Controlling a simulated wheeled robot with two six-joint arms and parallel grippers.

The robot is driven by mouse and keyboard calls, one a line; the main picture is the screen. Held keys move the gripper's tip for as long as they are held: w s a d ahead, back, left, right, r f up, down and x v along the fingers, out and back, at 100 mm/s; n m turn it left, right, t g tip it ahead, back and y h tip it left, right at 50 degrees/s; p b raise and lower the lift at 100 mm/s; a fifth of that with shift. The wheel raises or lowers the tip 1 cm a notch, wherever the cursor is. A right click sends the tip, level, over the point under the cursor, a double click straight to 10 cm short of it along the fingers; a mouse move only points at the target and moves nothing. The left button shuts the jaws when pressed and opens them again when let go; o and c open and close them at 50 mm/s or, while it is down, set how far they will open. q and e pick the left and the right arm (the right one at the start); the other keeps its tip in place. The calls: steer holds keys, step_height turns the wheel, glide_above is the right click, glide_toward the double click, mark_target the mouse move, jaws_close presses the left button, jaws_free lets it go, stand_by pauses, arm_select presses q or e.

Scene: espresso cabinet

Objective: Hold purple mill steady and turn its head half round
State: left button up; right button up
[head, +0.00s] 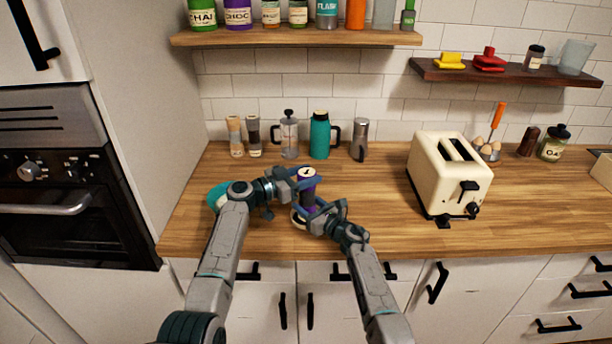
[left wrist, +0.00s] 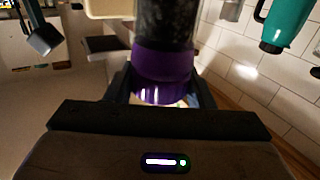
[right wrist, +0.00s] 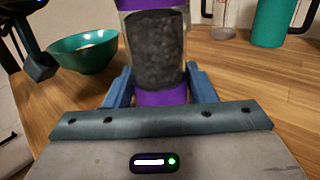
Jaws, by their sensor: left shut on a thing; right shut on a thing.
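The purple mill (head: 309,190) stands upright near the front of the counter, with a purple head, a clear body of dark grains and a purple base. My left gripper (head: 305,176) is shut on its head; the purple head also shows between the fingers in the left wrist view (left wrist: 163,72). My right gripper (head: 309,207) is lower and shut on the base, seen in the right wrist view as a purple band (right wrist: 161,97). In the head view the grippers hide much of the mill.
A teal bowl (right wrist: 85,52) is left of the mill, partly behind my left arm. Two other mills (head: 235,137), a French press (head: 289,138), a teal jug (head: 320,136) and a steel grinder (head: 360,140) stand behind. A cream toaster (head: 440,185) is right; counter between is clear.

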arm_select(q)
steer(key=shift+f+m+g+h, duration=0.15)
steer(key=shift+m+g+h, duration=0.75)
steer(key=shift+m+g, duration=0.8)
steer(key=shift+g, duration=0.6)
steer(key=o, duration=1)
steer(key=shift+c, duration=0.2)
steer(key=shift+a, duration=0.1)
steer(key=v, duration=1.2)
steer(key=shift+f, duration=0.1)
